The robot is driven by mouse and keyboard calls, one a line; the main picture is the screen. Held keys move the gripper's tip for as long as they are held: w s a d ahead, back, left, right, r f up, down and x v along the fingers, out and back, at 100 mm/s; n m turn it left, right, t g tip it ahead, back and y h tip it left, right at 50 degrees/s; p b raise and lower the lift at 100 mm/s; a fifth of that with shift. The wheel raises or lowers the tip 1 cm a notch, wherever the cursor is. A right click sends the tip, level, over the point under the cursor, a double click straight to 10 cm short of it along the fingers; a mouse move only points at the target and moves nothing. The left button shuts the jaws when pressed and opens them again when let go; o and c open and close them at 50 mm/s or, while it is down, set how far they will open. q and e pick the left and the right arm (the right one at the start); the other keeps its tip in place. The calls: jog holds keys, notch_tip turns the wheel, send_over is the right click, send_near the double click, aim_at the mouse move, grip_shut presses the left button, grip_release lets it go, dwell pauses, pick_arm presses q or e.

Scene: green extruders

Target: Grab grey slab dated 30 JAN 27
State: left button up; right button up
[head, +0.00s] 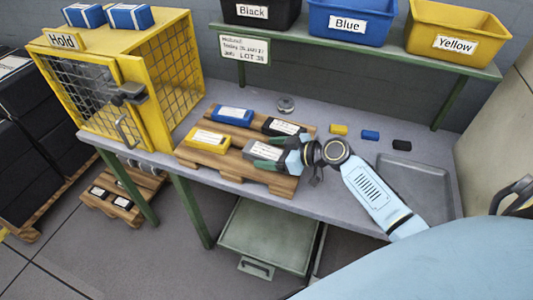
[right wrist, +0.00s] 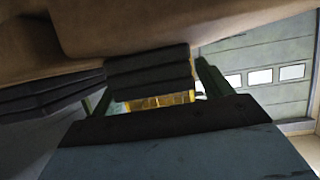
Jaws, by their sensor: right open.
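A dark grey slab (head: 262,150) with a white label lies at the front right of a small wooden pallet (head: 255,181) on the bench. The label print is too small to read a date. My right gripper (head: 268,156) is open, its green fingers on either side of the grey slab's right end. In the right wrist view, a dark ridged slab end (right wrist: 150,72) sits between the two green fingers (right wrist: 160,88). I cannot tell whether the fingers touch it. My left gripper is not in view.
A yellow slab (head: 208,140), a blue slab (head: 232,114) and a black slab (head: 284,127) share the pallet. A yellow Hold cage (head: 165,115) stands left. A grey tray (head: 437,172) lies right. Black, blue and yellow bins (head: 452,44) stand on the shelf above.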

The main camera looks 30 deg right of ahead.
jog(key=c, duration=1.2)
